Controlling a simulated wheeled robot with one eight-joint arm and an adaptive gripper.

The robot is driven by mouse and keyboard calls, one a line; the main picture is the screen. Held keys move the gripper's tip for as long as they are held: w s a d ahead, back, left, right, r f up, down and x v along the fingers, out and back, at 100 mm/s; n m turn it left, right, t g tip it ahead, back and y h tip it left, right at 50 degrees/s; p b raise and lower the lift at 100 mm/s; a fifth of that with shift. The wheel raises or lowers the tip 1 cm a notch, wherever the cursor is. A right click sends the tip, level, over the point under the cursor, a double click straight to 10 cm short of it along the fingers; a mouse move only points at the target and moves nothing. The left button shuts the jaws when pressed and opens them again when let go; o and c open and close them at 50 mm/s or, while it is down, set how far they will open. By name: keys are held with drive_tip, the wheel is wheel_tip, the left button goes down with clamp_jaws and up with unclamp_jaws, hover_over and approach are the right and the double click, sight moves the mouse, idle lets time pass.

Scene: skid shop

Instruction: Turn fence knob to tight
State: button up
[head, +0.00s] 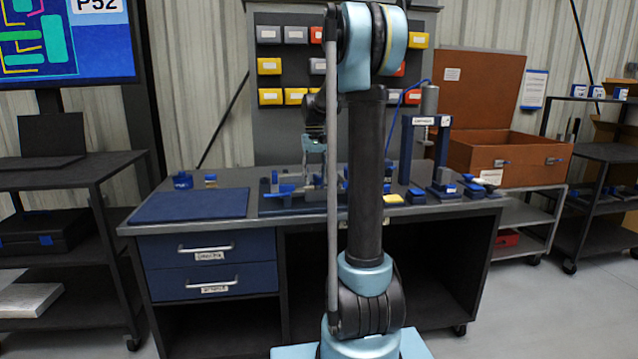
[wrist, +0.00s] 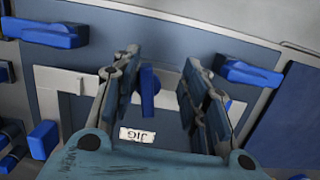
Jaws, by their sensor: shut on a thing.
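The jig, a dark blue plate with grey metal parts and blue fittings, sits on the workbench in the head view (head: 292,207). In the wrist view its label reads "JIG" upside down (wrist: 137,135). A narrow upright blue knob (wrist: 149,90), which I take to be the fence knob, stands between my fingers. My gripper (wrist: 163,82) is shut on this knob, though the finger contact is hard to see. In the head view my gripper (head: 314,160) reaches down over the jig, partly behind my arm. No tight mark is readable.
Blue handles flank my fingers at left (wrist: 55,34) and right (wrist: 248,73) in the wrist view. In the head view a blue mat (head: 190,206) lies left of the jig, a blue press (head: 408,150) stands right, and a brown crate (head: 515,170) is beyond.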

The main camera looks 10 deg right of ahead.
drive_tip(key=shift+s+a+f, duration=0.1)
drive_tip(key=shift+a, duration=0.1)
drive_tip(key=shift+a+m, duration=0.15)
drive_tip(key=shift+m, duration=0.95)
drive_tip(key=shift+w+a+m+y, duration=0.1)
drive_tip(key=shift+w+m+y, duration=0.1)
drive_tip(key=shift+m, duration=0.45)
drive_tip(key=shift+w+a+m+y, duration=0.1)
drive_tip(key=shift+w+m+y, duration=0.1)
drive_tip(key=shift+m, duration=0.45)
drive_tip(key=shift+c, duration=1.3)
drive_tip(key=shift+d+n, duration=0.15)
drive_tip(key=shift+n, duration=0.35)
drive_tip(key=o, duration=0.5)
